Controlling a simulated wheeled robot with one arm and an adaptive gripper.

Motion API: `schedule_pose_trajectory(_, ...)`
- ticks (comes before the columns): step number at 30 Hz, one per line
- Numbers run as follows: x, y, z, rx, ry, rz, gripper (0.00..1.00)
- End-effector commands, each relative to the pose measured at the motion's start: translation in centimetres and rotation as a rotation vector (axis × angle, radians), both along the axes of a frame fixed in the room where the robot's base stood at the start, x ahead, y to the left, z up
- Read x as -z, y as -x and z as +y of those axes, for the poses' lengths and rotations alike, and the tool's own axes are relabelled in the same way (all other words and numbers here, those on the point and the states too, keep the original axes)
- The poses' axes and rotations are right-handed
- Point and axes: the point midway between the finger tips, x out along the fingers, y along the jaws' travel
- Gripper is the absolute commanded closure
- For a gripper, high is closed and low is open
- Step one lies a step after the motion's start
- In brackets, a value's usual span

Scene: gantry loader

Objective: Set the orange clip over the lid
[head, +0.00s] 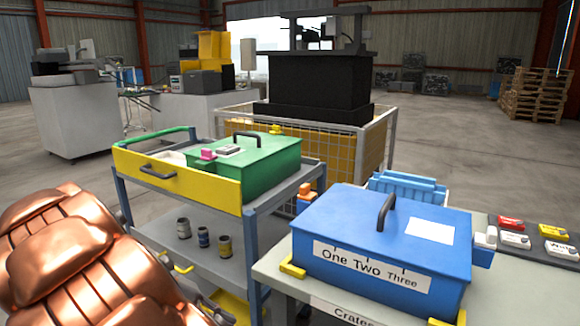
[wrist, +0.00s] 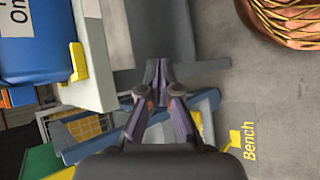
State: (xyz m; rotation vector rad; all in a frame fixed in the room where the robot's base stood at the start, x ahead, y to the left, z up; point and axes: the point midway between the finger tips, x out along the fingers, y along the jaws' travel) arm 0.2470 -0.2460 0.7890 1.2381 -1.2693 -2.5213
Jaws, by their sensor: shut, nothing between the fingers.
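A blue box with a flat blue lid (head: 345,218) and a dark handle (head: 386,214) sits on the grey bench at the right. Its label reads "One Two Three". An orange piece (head: 305,193), likely the orange clip, shows at the left rear of the box. I cannot tell whether it is attached there. The blue box also shows in the wrist view (wrist: 35,50), at upper left. My gripper (wrist: 155,72) is shut and empty, away from the box, above the floor and cart area. The head view shows my copper arm but not the gripper's fingertips.
A cart (head: 205,225) at the left holds a green box (head: 262,165), with several small cans on its lower shelf. Yellow corner brackets (head: 292,268) stand at the blue box's base. Small coloured packs (head: 512,228) lie right of it. A wire-mesh cage (head: 355,150) stands behind.

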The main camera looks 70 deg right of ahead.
Motion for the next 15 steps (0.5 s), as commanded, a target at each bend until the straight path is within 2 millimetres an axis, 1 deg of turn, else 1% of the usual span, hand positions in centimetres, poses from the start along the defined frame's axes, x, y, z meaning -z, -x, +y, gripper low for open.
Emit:
schedule_pose_trajectory(1, -2.4, -0.3, -1.7, 0.020, 0.044, 0.028, 1.00)
schedule_pose_trajectory(3, -4.1, -0.7, -3.9, 0.043, 0.110, 0.062, 1.00)
schedule_pose_trajectory(9, -8.9, -1.6, -10.0, 0.092, 0.288, 0.164, 1.00)
schedule_pose_trajectory(15, -12.9, -2.6, -15.6, 0.111, 0.453, 0.249, 1.00)
